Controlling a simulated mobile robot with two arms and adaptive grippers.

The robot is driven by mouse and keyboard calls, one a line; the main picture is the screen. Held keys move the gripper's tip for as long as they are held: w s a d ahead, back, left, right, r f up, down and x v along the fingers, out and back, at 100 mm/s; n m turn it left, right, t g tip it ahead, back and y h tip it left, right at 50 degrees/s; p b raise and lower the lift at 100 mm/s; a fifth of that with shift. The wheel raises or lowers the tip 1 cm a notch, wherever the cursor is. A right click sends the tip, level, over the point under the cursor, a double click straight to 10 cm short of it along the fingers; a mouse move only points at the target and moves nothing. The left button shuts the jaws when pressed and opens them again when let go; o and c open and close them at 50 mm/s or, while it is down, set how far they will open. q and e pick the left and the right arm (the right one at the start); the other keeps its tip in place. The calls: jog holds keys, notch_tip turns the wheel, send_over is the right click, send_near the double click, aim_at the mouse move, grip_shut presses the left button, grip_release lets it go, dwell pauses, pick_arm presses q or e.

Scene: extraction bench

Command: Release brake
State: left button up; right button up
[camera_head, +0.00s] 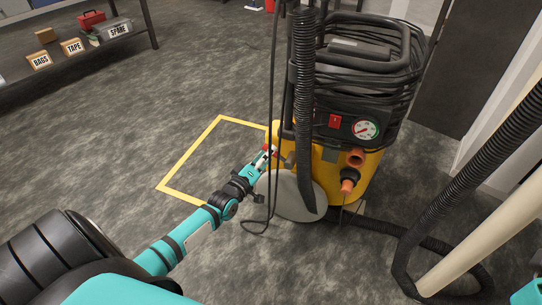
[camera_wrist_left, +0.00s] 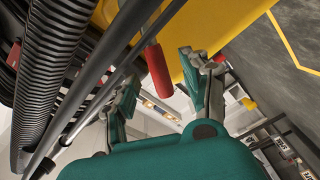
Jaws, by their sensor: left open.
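The yellow extraction machine (camera_head: 366,172) stands right of centre in the head view. Its yellow body (camera_wrist_left: 195,25) fills the top of the left wrist view. A red cylindrical grip (camera_wrist_left: 157,66), which looks like the brake lever's handle, hangs below the body there. My left gripper (camera_head: 267,156) is at the machine's lower left side in the head view. In the left wrist view its fingers (camera_wrist_left: 159,74) are spread, with the red grip between them; contact cannot be told. In the head view the gripper mostly hides the grip. My right gripper is out of view.
Black cables and a ribbed hose (camera_head: 305,110) hang close to my left gripper. A grey wheel (camera_head: 290,196) is just below it. A yellow floor outline (camera_head: 185,155) lies left of the machine. A shelf (camera_head: 75,58) with labelled boxes stands at upper left. Open floor lies between.

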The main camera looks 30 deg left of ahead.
pick_arm(q)
jog(key=shift+w+b, duration=0.35)
jog(key=shift+w, duration=1.05)
jog(key=shift+c, duration=0.4)
grip_shut()
